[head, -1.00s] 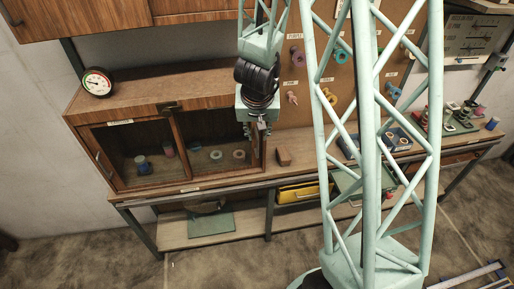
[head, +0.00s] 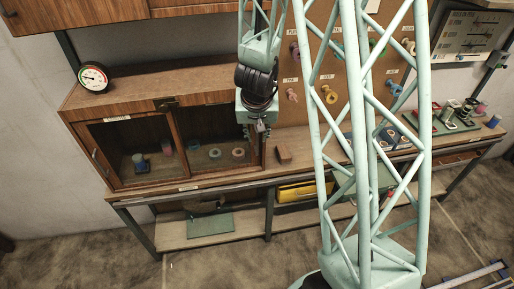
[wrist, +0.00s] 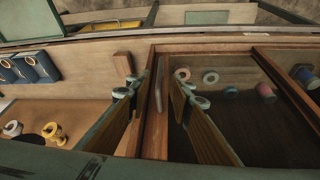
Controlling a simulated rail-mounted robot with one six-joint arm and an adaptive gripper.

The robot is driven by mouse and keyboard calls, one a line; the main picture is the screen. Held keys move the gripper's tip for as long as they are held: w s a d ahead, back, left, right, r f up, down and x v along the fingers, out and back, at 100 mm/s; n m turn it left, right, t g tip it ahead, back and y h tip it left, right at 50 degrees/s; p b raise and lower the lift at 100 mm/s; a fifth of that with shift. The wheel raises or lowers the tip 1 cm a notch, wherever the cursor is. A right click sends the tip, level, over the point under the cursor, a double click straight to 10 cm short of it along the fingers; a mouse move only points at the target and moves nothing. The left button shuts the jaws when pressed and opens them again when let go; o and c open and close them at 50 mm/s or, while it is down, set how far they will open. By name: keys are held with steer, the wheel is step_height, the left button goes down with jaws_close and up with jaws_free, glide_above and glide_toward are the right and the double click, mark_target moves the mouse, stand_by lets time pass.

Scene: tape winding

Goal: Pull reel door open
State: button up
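The wooden cabinet (head: 190,97) stands on the left of the bench with glass-fronted doors. The right-hand reel door (head: 222,142) looks shut; reels show behind its glass. Its wooden edge frame (wrist: 155,133) and slim upright handle (wrist: 158,90) show in the wrist view. My gripper (head: 256,132) is in front of that door's right edge. In the wrist view my gripper (wrist: 158,98) is open, with one finger on each side of the handle. The handle lies between the fingers, with gaps on both sides; contact is not visible.
A small wooden block (head: 283,154) sits on the bench just right of the cabinet, and also shows beside the left finger in the wrist view (wrist: 122,64). A dial gauge (head: 94,77) stands on the cabinet. A pegboard (head: 300,75) with reels rises behind.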

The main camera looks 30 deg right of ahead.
mark_target(257, 144)
steer(key=shift+b+x, duration=2)
steer(key=shift+x, duration=2.7)
steer(key=shift+c, duration=0.2)
jaws_close()
